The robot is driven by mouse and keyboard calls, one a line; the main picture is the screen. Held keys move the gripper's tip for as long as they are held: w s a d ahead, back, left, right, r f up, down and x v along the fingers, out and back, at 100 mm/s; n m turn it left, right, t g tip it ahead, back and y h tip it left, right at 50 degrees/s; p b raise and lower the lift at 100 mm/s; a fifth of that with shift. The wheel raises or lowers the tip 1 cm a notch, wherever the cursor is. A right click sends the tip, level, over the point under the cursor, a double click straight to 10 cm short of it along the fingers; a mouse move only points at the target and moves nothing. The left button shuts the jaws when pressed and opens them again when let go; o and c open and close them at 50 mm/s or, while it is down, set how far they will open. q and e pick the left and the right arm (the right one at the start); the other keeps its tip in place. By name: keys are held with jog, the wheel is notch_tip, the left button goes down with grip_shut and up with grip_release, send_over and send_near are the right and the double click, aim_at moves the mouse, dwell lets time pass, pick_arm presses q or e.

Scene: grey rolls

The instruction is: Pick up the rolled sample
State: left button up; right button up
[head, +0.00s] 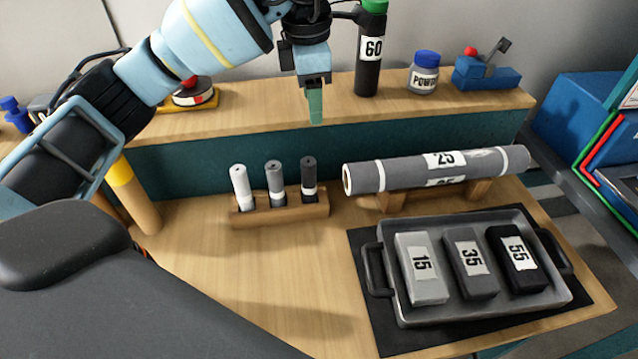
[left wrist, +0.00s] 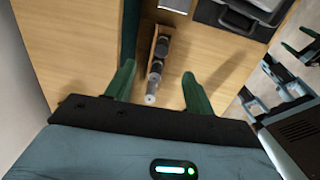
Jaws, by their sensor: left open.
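A large grey roll (head: 400,172) with white bands and a label reading 25 lies across a wooden stand (head: 390,201) at the right of the worktop. Three small rolls, white (head: 241,184), grey (head: 275,180) and dark (head: 308,175), stand upright in a wooden holder (head: 285,214) to its left.
A tray (head: 400,318) with blocks marked 15, 35 and 55 sits on a black mat at front right. The back shelf (head: 440,103) carries a dark bottle (head: 369,60) marked 60 beside my gripper, a powder jar (head: 424,75) and a blue device (head: 487,73).

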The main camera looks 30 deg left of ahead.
pick_arm(q)
jog(key=g+b, duration=0.1)
jog(key=b, duration=0.2)
send_over(308, 161)
jog(key=d, duration=0.1)
jog(key=f, duration=0.8)
jog(key=shift+d+f, duration=0.15)
jog(key=shift+d, duration=0.05)
jog(key=shift+w+a+f, duration=0.1)
jog(key=shift+w+f, duration=0.2)
jog(key=shift+f, duration=0.55)
jog(key=shift+f+b, duration=0.25)
jog(key=shift+b, duration=0.05)
jog(key=shift+r, duration=0.15)
jog(key=shift+a+f, duration=0.1)
jog(key=shift+f, duration=1.3)
jog(key=f, duration=0.2)
jog(key=a+f, duration=0.1)
jog(key=f, duration=0.1)
jog(key=shift+s, duration=0.3)
jog(key=shift+f, duration=0.5)
jog(key=c, duration=1)
pick_arm(e)
jog(key=shift+g, duration=0.3)
jog(key=f, duration=0.1)
jog(key=s+f, duration=0.2)
jog(key=f, duration=0.1)
jog(key=shift+a+f, duration=0.1)
jog(key=shift+a, duration=0.05)
